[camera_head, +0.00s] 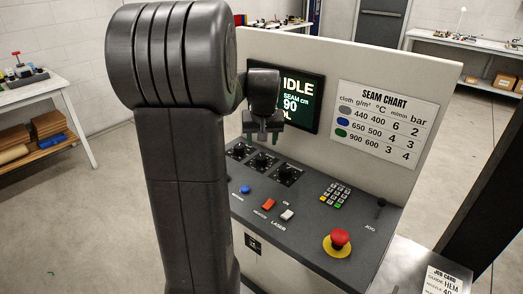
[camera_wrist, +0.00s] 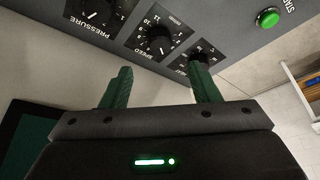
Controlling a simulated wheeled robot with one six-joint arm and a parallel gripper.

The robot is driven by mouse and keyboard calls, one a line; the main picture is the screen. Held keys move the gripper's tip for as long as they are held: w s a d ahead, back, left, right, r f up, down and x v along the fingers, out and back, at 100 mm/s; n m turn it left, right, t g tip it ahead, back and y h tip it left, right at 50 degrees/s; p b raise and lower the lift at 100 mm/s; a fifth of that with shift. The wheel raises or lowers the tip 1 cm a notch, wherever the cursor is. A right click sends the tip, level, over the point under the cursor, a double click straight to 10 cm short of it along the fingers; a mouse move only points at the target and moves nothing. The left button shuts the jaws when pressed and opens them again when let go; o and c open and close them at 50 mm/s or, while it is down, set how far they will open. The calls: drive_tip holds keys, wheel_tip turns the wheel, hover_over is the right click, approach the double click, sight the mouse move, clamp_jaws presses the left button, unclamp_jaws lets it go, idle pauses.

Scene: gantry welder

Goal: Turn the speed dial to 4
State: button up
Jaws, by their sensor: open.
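The speed dial (camera_wrist: 157,40) is a black knob with a numbered scale, labelled SPEED in the wrist view. Its pointer is too small to read surely. It sits between the pressure dial (camera_wrist: 98,10) and a third dial (camera_wrist: 197,58), which a finger partly hides. In the head view the speed dial (camera_head: 262,161) is the middle of the row on the sloping panel. My gripper (camera_wrist: 162,78) is open and empty, its two green fingers spread apart, pointing toward the dials without visible contact. In the head view my gripper (camera_head: 262,136) hangs above the dial row.
The panel also carries a blue button (camera_head: 245,189), a red switch (camera_head: 268,204), a white switch (camera_head: 287,215), a keypad (camera_head: 335,195) and a red emergency stop (camera_head: 340,238). Behind stand the screen (camera_head: 303,103) showing IDLE and the seam chart (camera_head: 384,122). A job card (camera_head: 443,282) lies front right.

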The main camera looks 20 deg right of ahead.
sight(261, 157)
drive_tip(key=shift+v, duration=2.15)
drive_tip(key=shift+f, duration=0.1)
drive_tip(key=x, duration=1.3)
drive_tip(key=shift+f+p, duration=0.2)
drive_tip(key=shift+p, duration=0.2)
drive_tip(key=shift+w+f, duration=0.15)
